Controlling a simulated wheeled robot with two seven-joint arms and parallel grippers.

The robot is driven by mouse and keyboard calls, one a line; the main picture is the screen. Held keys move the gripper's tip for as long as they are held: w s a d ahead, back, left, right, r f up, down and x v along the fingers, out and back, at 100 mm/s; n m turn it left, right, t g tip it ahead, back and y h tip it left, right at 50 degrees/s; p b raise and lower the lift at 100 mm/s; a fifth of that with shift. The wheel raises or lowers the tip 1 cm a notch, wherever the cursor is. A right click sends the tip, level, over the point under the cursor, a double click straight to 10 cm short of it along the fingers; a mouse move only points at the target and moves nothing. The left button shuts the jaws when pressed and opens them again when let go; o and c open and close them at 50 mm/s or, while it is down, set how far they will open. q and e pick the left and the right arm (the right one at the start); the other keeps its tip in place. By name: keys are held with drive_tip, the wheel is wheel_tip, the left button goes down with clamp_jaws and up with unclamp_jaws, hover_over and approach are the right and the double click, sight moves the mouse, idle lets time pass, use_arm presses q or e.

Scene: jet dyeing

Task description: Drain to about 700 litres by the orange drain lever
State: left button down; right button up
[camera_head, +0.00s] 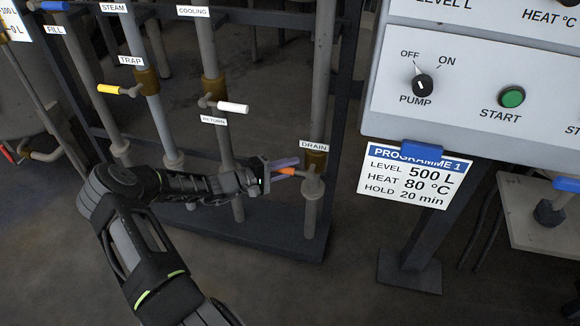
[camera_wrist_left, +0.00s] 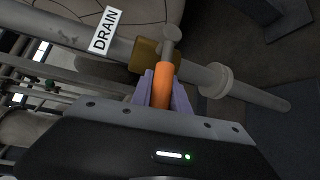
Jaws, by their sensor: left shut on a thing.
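My left gripper (camera_head: 276,172) is shut on the lever's orange grip. In the left wrist view the orange grip (camera_wrist_left: 162,88) lies between the two purple fingers, with its grey end by the brass valve (camera_wrist_left: 146,56). The DRAIN label (camera_wrist_left: 104,30) shows there too. My right gripper is not in view. The level gauge's liquid height cannot be read here.
Other pipes carry a yellow TRAP lever (camera_head: 109,89), a white RETURN lever (camera_head: 232,107) and a blue FILL lever (camera_head: 50,5). At right are the control panel (camera_head: 460,110) with its PUMP knob (camera_head: 422,86) and a programme card (camera_head: 410,176) reading 500 L.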

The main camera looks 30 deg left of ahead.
use_arm(q)
drive_tip(key=shift+f, duration=0.2)
drive_tip(key=f+n+t+b, duration=0.1)
drive_tip(key=n+b, duration=0.1)
drive_tip(key=d+f+n+t+h+b, duration=0.1)
drive_tip(key=n+t+b, duration=0.1)
drive_tip(key=f+n+t+b, duration=0.1)
drive_tip(key=f+t+b, duration=0.1)
drive_tip(key=shift+w+d+n+h, duration=0.25)
drive_tip(key=shift+n+h, duration=0.05)
drive_tip(key=shift+n, duration=0.1)
drive_tip(key=shift+w+d+f+n+t+b, duration=0.15)
drive_tip(key=shift+d+n+t+b, duration=0.15)
drive_tip(key=shift+n+t+b, duration=0.4)
drive_tip(key=c, duration=1.3)
unclamp_jaws()
